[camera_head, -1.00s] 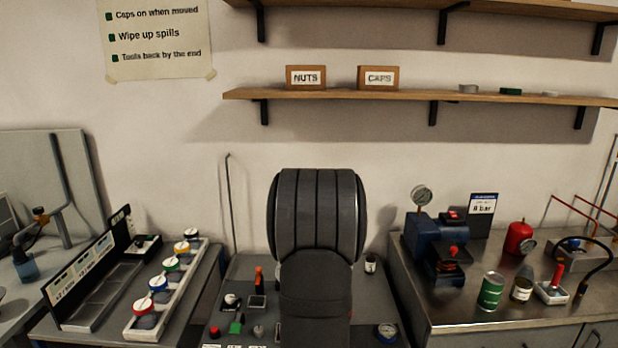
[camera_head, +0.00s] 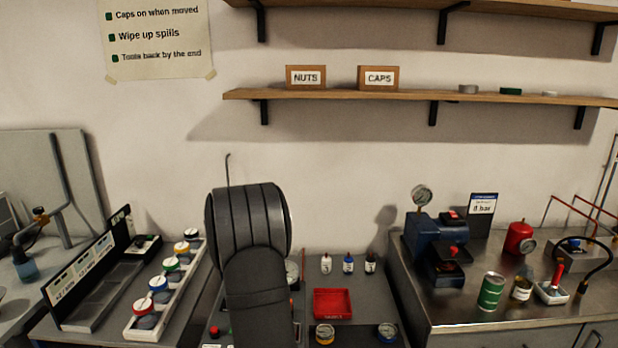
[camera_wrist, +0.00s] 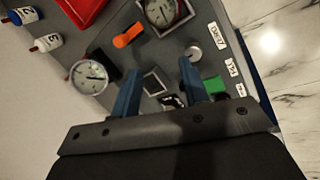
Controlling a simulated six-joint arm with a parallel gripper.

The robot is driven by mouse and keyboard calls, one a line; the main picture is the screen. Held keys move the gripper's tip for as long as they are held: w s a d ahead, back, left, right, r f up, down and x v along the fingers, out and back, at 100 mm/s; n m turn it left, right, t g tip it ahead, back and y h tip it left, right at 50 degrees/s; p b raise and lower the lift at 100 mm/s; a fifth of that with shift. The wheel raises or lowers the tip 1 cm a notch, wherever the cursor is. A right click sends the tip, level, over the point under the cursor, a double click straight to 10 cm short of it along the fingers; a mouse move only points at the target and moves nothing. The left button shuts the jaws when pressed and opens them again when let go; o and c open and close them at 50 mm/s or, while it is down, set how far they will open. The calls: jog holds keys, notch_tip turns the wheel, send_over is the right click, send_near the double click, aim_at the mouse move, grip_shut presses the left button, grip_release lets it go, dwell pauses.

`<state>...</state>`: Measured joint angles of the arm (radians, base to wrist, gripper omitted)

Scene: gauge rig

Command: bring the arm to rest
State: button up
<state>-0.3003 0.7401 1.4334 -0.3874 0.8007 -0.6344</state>
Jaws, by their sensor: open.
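My gripper (camera_wrist: 158,88) shows in the wrist view, with its two blue fingers spread apart and nothing between them. It hangs above the grey bench panel (camera_wrist: 205,20), over a small square frame (camera_wrist: 154,83) and near a green block (camera_wrist: 214,86). In the head view my dark arm stands in front of the middle bench and hides the gripper and part of the panel.
A red tray (camera_head: 332,303), several small bottles (camera_head: 348,264) and two gauges (camera_head: 387,332) are on the middle bench. A blue pump unit (camera_head: 432,245) and a green can (camera_head: 491,291) stand on the right bench. A rack of coloured-rim gauges (camera_head: 158,284) is at left.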

jog(key=shift+a+f+n+h, duration=0.15)
jog(key=shift+a+f+n, duration=0.2)
jog(key=shift+a, duration=0.25)
jog(key=shift+a+f+n+h, duration=0.2)
jog(key=shift+a+n, duration=0.15)
jog(key=shift+a, duration=0.25)
jog(key=shift+c, duration=0.4)
jog(key=c, duration=0.7)
jog(key=shift+s+d+n+t, duration=0.15)
jog(key=shift+d+n+t, duration=0.35)
grip_shut()
jog(key=s+d+n+t, duration=0.3)
jog(key=s+n+t, duration=0.15)
jog(key=n, duration=1.15)
jog(key=x, duration=0.9)
jog(key=shift+s+f, duration=0.1)
jog(key=shift+s, duration=0.05)
jog(key=shift+w+d, duration=0.25)
jog(key=shift+w, duration=0.35)
jog(key=shift+w+d, duration=0.2)
jog(key=shift+w, duration=0.4)
jog(key=shift+w+d, duration=0.2)
jog(key=shift+w, duration=0.6)
